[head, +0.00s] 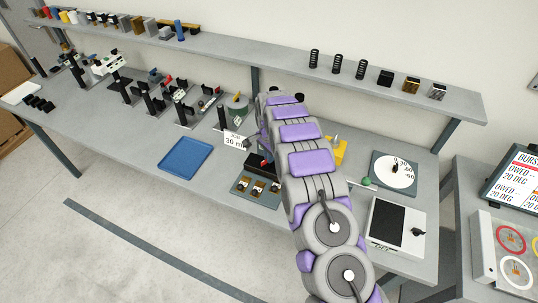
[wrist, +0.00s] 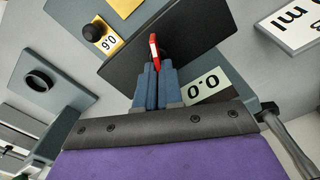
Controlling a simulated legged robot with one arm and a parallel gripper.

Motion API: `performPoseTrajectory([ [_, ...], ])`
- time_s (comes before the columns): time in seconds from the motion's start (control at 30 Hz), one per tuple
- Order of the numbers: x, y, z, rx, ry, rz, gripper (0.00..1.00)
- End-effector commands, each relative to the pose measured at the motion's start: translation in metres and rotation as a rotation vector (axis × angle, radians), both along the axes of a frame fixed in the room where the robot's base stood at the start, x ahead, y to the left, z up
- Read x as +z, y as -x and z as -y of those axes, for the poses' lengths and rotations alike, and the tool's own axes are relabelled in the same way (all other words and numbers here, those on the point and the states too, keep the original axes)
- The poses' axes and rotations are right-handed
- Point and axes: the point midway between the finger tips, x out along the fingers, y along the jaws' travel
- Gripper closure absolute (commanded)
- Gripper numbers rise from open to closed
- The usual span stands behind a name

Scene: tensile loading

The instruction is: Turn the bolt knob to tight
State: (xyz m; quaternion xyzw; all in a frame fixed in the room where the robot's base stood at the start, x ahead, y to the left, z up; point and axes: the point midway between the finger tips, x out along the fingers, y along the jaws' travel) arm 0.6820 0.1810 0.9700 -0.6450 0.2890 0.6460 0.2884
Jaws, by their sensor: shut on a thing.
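In the wrist view, my gripper (wrist: 153,84) has its two blue fingers close together. They are shut on a narrow red piece (wrist: 155,48) with a pale mark, in front of a dark plate (wrist: 185,32). The red piece may be the bolt knob; I cannot tell for certain. A round black knob (wrist: 94,31) beside a yellow label stands apart from the fingers, to their upper left. In the head view, my arm covers most of the gripper. A dark block with a red part (head: 264,164) shows just left of the arm.
A blue tray (head: 186,156) lies on the bench to the left, with several black stands behind it. A dial plate (head: 395,173) and a white panel with a black top (head: 398,226) lie to the right. A shelf (head: 330,78) runs above the bench.

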Motion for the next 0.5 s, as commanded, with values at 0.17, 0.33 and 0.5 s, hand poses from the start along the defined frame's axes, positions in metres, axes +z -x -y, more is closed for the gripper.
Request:
performPoseTrajectory([
  [0.17, 0.0021, -0.0006, -0.0024, -0.034, -0.003, 0.005, 1.00],
  [0.33, 0.0021, -0.0007, -0.0024, -0.045, -0.003, 0.005, 1.00],
  [0.5, 0.0021, -0.0007, -0.0024, -0.046, -0.004, 0.006, 1.00],
])
